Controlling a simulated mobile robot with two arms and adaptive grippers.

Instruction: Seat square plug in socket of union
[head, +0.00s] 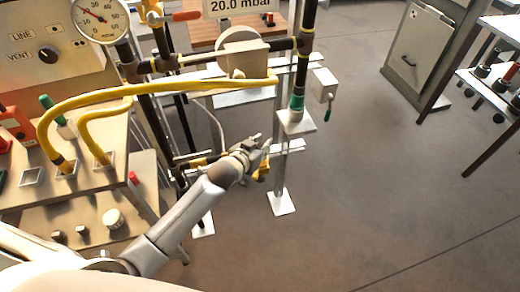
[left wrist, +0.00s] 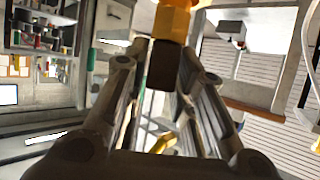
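My left gripper (head: 264,142) is beside the pipe stand in the head view, reaching up and to the right. In the left wrist view its two fingers (left wrist: 163,58) stand on either side of a dark block, which looks like the square plug (left wrist: 161,68). A brass-coloured hex piece (left wrist: 173,22) sits directly beyond the block, partly cut off by the top edge; I cannot tell whether it is the union or part of the plug. In the head view the plug is too small to make out. My right gripper is not in view.
Yellow hoses (head: 150,90) run from the workbench (head: 95,195) at left to the pipework. A pressure gauge (head: 100,18) is at top left. A green-banded vertical pipe (head: 297,102) stands just right of my gripper.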

